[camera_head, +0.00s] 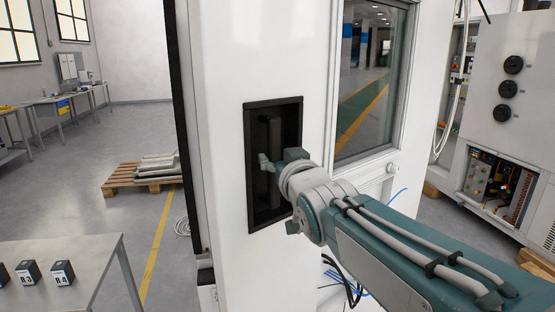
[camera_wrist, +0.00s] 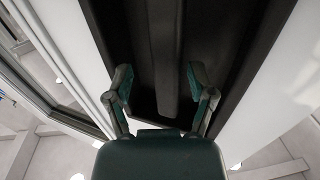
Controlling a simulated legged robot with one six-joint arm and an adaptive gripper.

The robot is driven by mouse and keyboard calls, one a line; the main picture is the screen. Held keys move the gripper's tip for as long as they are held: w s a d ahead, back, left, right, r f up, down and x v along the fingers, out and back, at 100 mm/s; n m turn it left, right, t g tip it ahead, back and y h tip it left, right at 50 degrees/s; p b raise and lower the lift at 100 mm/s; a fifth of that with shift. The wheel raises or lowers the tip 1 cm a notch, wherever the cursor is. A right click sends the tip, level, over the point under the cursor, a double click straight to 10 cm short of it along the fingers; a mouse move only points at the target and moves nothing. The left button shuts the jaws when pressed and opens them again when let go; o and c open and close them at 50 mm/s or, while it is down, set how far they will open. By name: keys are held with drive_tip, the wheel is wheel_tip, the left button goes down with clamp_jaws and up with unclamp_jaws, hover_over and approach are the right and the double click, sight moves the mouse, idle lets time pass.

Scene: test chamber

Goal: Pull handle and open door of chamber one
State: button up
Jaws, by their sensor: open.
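The chamber door (camera_head: 222,60) is a white panel with a window on its right. Its handle (camera_head: 275,133) is a dark upright bar inside a black recessed frame (camera_head: 248,150). My gripper (camera_head: 268,164) reaches into this recess at the bar's height. In the wrist view the two fingers (camera_wrist: 164,92) stand apart, one on each side of the handle bar (camera_wrist: 166,45). Gaps show between the fingers and the bar. Whether the fingertips reach past the bar's depth is hard to tell. No chamber number is readable.
A grey table (camera_head: 70,262) with small black labelled boxes (camera_head: 62,272) stands at the lower left. A wooden pallet (camera_head: 140,180) lies on the floor behind. Cables hang below the door. An equipment cabinet (camera_head: 510,130) stands at the right. Floor left of the door is mostly clear.

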drive_tip(key=shift+d, duration=0.1)
drive_tip(key=shift+s, duration=0.1)
drive_tip(key=shift+s, duration=0.3)
drive_tip(key=v, duration=1.1)
drive_tip(key=shift+d, duration=0.15)
drive_tip(key=shift+f, duration=0.1)
drive_tip(key=shift+c, duration=0.3)
